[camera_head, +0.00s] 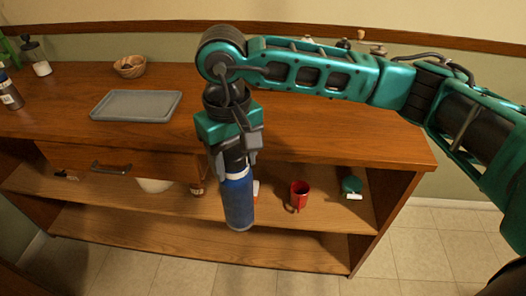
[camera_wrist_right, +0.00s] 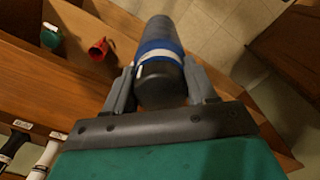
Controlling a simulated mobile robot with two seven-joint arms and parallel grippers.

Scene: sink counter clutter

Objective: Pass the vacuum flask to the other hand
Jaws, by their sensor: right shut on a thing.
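The vacuum flask (camera_head: 237,197) is blue with a black top and hangs upright below my right gripper (camera_head: 234,156). My right gripper is shut on the flask near its black top, in front of the counter's shelves. In the right wrist view the flask (camera_wrist_right: 160,55) sits between the two grey fingers of the gripper (camera_wrist_right: 163,88), black cap towards the camera. My left gripper is not in view.
A grey tray (camera_head: 136,105) and a wooden bowl (camera_head: 130,67) stand on the wooden counter (camera_head: 310,125). A red mug (camera_head: 299,195) and a green item (camera_head: 352,186) are on the shelf behind the flask. Bottles stand at the far left. The tiled floor in front is clear.

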